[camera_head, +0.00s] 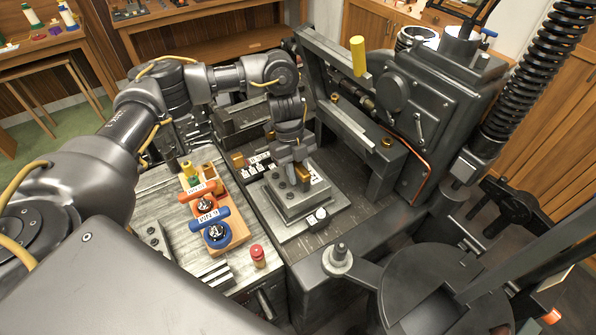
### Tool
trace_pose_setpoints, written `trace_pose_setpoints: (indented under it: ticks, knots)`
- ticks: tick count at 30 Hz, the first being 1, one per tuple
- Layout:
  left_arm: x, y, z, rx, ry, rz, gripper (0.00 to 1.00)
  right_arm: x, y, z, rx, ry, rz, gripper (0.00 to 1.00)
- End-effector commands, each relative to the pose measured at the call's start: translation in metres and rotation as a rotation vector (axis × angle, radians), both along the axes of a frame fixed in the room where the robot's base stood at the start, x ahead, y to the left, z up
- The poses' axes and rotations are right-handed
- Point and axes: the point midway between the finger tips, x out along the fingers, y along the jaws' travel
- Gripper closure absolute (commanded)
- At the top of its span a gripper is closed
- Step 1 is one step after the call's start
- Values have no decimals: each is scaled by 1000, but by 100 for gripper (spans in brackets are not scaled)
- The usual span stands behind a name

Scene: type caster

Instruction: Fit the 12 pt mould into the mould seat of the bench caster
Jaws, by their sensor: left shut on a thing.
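My left gripper (299,168) points down over the bench caster's stepped grey block (299,199), with its fingers shut on a small piece. That piece is mostly hidden by the fingers; it appears to be the mould, but no size mark on it can be read. I cannot tell whether it is seated or slightly above the block. The mould seat itself is not clearly visible under the gripper. The caster's dark upright body (440,115) stands behind and to the right. My right gripper is not in view.
A wooden tray (236,234) left of the caster holds tagged pieces with an orange handle (197,191) and a blue handle (209,219). A red-topped peg (257,256) stands nearby. A yellow-handled lever (358,56) rises behind the gripper. A round dark plate (432,290) fills the front right.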

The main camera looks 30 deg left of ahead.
Motion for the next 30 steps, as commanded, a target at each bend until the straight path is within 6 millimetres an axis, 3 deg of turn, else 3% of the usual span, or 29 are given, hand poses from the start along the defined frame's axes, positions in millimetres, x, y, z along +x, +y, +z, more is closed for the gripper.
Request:
trace_pose_setpoints:
  ticks: [30]
  knots:
    - [1, -1, -5, -3, -3, 0, 100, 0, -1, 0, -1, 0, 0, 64]
